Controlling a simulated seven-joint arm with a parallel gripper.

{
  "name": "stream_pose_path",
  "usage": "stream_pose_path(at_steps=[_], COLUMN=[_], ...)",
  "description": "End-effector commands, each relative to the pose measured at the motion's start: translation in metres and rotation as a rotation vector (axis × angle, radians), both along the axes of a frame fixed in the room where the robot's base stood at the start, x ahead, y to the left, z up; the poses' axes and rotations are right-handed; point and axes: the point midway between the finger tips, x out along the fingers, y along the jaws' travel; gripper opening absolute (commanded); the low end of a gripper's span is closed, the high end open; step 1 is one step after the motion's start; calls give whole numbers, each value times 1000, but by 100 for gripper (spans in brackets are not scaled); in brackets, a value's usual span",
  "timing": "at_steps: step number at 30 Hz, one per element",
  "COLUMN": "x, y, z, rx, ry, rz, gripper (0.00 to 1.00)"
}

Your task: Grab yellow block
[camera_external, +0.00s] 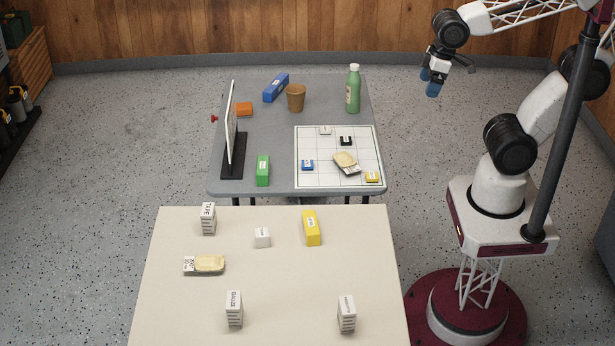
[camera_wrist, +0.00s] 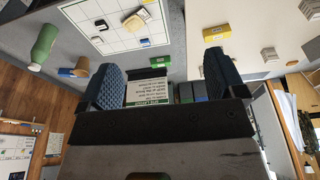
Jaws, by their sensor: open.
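A yellow block (camera_external: 312,228) with a white label lies on the cream table, near its far edge. It also shows at the upper right of the wrist view (camera_wrist: 217,32). My gripper (camera_external: 430,82) is high at the upper right, well apart from both blocks. Its blue fingers are spread in the wrist view (camera_wrist: 161,64), and I see nothing held between them.
The cream table (camera_external: 220,320) also bears a white block (camera_external: 262,238), several white labelled boxes and a pale yellow item (camera_external: 209,264). The grey table (camera_external: 265,135) behind bears an upright panel (camera_external: 232,125), a green block (camera_external: 263,170), a cup (camera_external: 296,98) and a tall green bottle (camera_external: 353,90).

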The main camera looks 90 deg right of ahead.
Motion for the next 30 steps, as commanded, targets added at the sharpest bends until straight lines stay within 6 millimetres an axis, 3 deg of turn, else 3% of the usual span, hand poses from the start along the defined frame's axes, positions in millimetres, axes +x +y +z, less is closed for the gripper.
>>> stream_pose_path(at_steps=[6, 10, 23, 30], x=[0, 0, 4, 23], y=[0, 0, 1, 9], z=[0, 0, -1, -10], rx=[0, 0, 12, 75], ry=[0, 0, 12, 74], rz=[0, 0, -9, -60], gripper=[89, 72, 72, 72])
